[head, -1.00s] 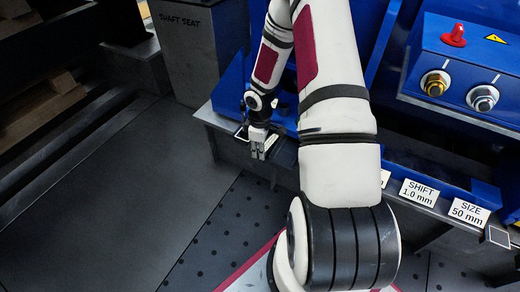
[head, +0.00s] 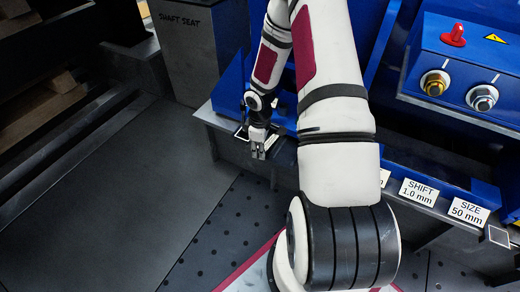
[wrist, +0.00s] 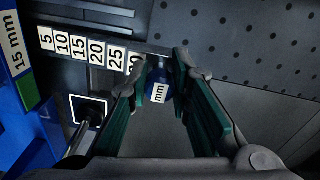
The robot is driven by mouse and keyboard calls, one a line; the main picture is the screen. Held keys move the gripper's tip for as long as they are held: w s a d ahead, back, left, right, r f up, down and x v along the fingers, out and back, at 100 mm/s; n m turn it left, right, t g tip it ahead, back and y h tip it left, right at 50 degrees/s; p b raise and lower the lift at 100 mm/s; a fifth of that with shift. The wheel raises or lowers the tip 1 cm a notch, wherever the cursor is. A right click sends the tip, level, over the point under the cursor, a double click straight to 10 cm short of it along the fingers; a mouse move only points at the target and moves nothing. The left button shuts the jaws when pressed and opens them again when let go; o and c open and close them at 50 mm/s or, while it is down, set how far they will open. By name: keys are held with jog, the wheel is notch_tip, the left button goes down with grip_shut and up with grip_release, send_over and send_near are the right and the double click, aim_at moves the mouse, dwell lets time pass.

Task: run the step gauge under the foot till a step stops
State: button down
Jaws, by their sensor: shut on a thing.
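A row of number cards, 5 to about 30 (wrist: 95,50), runs along a dark bar up to my left finger, which partly covers the last card. A dark square with a white outline (wrist: 88,110) lies near the row, with a metal rod (wrist: 76,140) beside it. In the head view my gripper (head: 258,152) is low at the blue frame's front edge. I cannot make out the foot or any contact.
A "15 mm" label (wrist: 14,45) shows at the wrist view's left edge. A blue panel with a red knob (head: 453,36) stands at right above the SHIFT (head: 417,192) and SIZE (head: 469,211) cards. A grey SHAFT SEAT block (head: 200,60) stands behind. Perforated floor (head: 215,230) is open in front.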

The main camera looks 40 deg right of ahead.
jog(key=shift+f, duration=0.25)
jog(key=c, duration=1.4)
grip_release()
jog(key=shift+o, duration=0.2)
notch_tip(320, 180, up, 12)
jog(key=shift+a+r, duration=0.1)
